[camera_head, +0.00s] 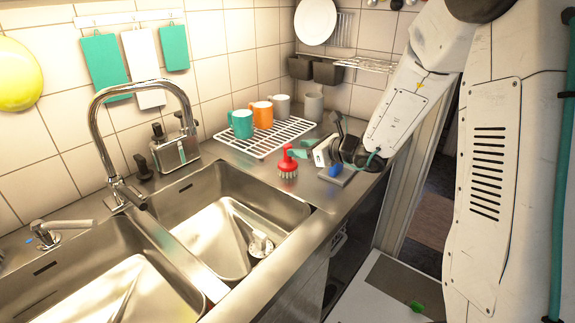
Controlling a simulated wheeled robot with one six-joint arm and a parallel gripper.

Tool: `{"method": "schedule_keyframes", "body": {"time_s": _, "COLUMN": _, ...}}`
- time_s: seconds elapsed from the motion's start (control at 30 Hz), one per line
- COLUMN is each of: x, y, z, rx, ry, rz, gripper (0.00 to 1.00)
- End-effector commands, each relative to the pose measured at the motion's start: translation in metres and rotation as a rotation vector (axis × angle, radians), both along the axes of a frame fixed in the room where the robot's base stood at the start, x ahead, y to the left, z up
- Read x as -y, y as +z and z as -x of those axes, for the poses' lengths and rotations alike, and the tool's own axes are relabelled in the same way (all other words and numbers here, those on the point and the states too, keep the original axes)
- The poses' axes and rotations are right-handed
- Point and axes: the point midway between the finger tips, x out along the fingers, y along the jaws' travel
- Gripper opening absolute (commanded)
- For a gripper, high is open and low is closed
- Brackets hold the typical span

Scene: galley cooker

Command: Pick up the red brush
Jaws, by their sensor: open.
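The red brush (287,164) stands upright on the steel counter, right of the sink. Its red handle points up and its pale bristles face down. My gripper (322,155) is at the end of the white arm, low over the counter just right of the brush. It is open and apart from the brush. Its dark body partly hides the counter behind it, and the exact finger positions are hard to make out.
A white rack (265,138) with several mugs stands behind the brush. A blue item (335,170) lies close by my gripper, near the counter's front edge. The double sink (240,215) with its tall tap (113,180) is to the left. A green item (416,306) is at lower right.

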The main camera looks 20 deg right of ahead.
Motion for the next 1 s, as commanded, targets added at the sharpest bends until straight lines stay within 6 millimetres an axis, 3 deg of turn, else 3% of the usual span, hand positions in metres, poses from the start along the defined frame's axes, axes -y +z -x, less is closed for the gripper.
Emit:
{"method": "schedule_keyframes", "body": {"time_s": 0.43, "x": -0.019, "y": -0.014, "z": -0.031, "rx": -0.021, "ry": -0.020, "rz": -0.025, "gripper": 0.48}}
{"method": "schedule_keyframes", "body": {"time_s": 0.7, "x": -0.038, "y": -0.027, "z": -0.060, "rx": -0.020, "ry": -0.019, "rz": -0.024, "gripper": 0.48}}
{"method": "schedule_keyframes", "body": {"time_s": 0.93, "x": -0.039, "y": -0.027, "z": -0.062, "rx": -0.018, "ry": -0.021, "rz": -0.023, "gripper": 0.48}}
{"method": "schedule_keyframes", "body": {"time_s": 1.0, "x": -0.039, "y": -0.027, "z": -0.062, "rx": -0.018, "ry": -0.021, "rz": -0.023, "gripper": 0.32}}
